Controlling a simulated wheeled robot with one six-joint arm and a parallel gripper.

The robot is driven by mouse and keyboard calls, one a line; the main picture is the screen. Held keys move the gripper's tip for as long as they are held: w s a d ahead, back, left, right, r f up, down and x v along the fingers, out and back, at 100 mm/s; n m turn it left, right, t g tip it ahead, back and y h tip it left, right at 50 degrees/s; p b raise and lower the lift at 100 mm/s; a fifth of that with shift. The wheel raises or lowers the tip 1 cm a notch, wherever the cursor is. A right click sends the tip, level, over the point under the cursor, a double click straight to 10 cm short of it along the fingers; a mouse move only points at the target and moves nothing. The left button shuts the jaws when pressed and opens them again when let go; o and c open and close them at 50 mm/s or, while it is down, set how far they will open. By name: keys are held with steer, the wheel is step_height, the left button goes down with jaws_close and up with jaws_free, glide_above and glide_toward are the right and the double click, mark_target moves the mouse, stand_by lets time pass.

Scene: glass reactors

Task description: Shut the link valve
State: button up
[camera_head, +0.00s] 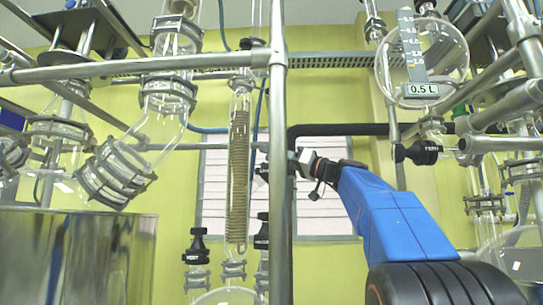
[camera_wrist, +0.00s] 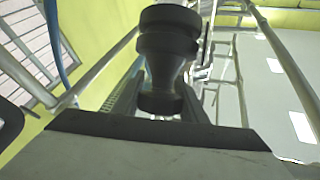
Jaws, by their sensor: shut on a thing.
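A black ribbed valve knob (camera_wrist: 168,45), taken as the link valve, stands between my gripper's fingers in the wrist view. My gripper (camera_wrist: 163,100) is shut on its narrower lower part. In the head view my gripper (camera_head: 300,160) reaches left from the blue arm to just beside the steel upright. A dark knob (camera_head: 262,172) shows there, partly hidden behind the upright. The valve's body and how far it is turned are hidden.
A steel upright (camera_head: 279,200) stands close to my gripper. A coiled glass condenser (camera_head: 238,170) hangs to its left. Other black valve knobs are at lower left (camera_head: 197,245) and right (camera_head: 418,152). A round glass vessel (camera_head: 455,50) is at upper right, a metal pot (camera_head: 75,255) at lower left.

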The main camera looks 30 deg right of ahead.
steer(key=m+h, duration=0.2)
steer(key=m+t+h, duration=0.1)
steer(key=m+h, duration=0.1)
steer(key=d+m+h, duration=0.1)
steer(key=m+h, duration=0.1)
steer(key=h, duration=0.1)
steer(key=shift+w+f+m+t, duration=0.2)
steer(key=shift+w+m+t, duration=0.1)
steer(key=shift+t, duration=0.1)
steer(key=shift+d+f+m+g+h, duration=0.4)
steer(key=shift+m+g+h, duration=0.7)
steer(key=shift+m+h, duration=0.8)
steer(key=shift+d+f+m+g+h, duration=0.35)
steer(key=shift+m+g+h, duration=0.75)
steer(key=shift+m+h, duration=0.8)
steer(key=shift+d+f+m+g+h, duration=0.4)
steer(key=shift+m+g+h, duration=0.7)
steer(key=shift+m+h, duration=0.8)
steer(key=shift+s+d+m, duration=0.1)
steer(key=shift+m, duration=0.2)
steer(key=o, duration=1.1)
steer(key=shift+c, duration=0.2)
